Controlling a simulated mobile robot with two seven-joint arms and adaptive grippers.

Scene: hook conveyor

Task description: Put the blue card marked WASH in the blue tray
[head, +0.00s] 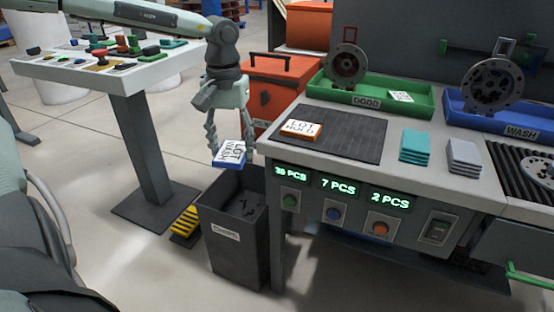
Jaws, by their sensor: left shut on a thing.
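The blue card marked WASH (229,155) has a white top face with dark lettering and a blue edge. My left gripper (230,145) is shut on it and holds it tilted in the air, over the far edge of the dark bin and left of the workbench. The blue tray (521,130), labelled WASH, stands at the back right of the bench with a grey metal disc (491,84) upright at it. My right gripper is not in view.
An open dark bin (238,236) stands below the card. An orange HOLD card (301,130) lies on the black mat (345,139). A green GOOD tray (412,110), teal blocks (415,147) and grey blocks (464,156) are on the bench. An orange toolbox (268,92) stands behind.

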